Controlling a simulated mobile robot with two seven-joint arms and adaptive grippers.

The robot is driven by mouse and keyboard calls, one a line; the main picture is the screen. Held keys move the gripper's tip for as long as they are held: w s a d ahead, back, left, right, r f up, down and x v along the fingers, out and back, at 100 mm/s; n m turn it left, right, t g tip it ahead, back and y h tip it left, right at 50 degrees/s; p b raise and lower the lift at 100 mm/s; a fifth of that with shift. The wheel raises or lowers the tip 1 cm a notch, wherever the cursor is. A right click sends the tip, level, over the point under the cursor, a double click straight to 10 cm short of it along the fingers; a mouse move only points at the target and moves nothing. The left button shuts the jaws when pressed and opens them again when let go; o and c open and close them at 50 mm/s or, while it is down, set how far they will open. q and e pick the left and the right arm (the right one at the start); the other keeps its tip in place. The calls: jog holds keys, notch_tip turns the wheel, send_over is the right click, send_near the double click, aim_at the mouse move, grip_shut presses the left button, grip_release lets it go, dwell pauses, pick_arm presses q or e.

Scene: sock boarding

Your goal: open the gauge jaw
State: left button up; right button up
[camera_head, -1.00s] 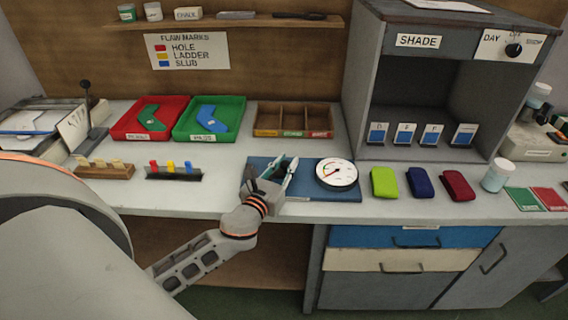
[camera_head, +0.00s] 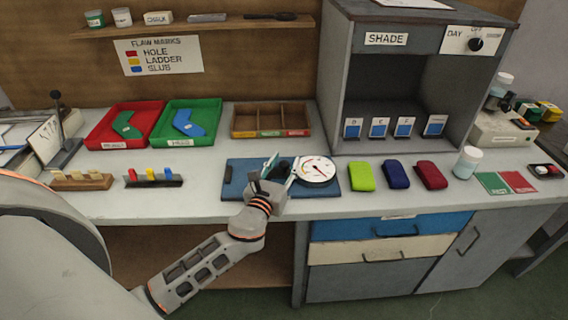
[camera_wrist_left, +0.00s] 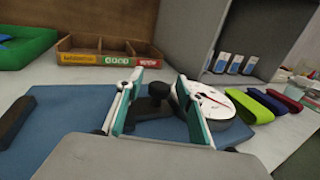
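The gauge's round white dial (camera_head: 315,169) lies on the right part of a blue base (camera_head: 240,190) on the bench. It also shows in the left wrist view (camera_wrist_left: 222,106), partly behind a finger. A black knob-like piece (camera_wrist_left: 155,101) stands on the base left of the dial. A dark bar (camera_wrist_left: 15,118) sits at the base's left end. My left gripper (camera_head: 280,169) is low over the base, just left of the dial. Its green-and-white fingers are open on either side of the black piece, with gaps visible. My right gripper is not in view.
Green (camera_head: 361,176), blue (camera_head: 396,174) and red (camera_head: 431,175) rolled items lie right of the gauge. A wooden divided box (camera_head: 235,121) and red and green trays stand behind. The shade cabinet (camera_head: 327,100) rises behind the dial.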

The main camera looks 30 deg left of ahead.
pick_arm(q)
jog(key=s, duration=0.4)
jog(key=s+d, duration=0.1)
jog(key=s, duration=0.3)
jog(key=s+d, duration=0.1)
jog(key=s, duration=0.3)
dwell(0.3)
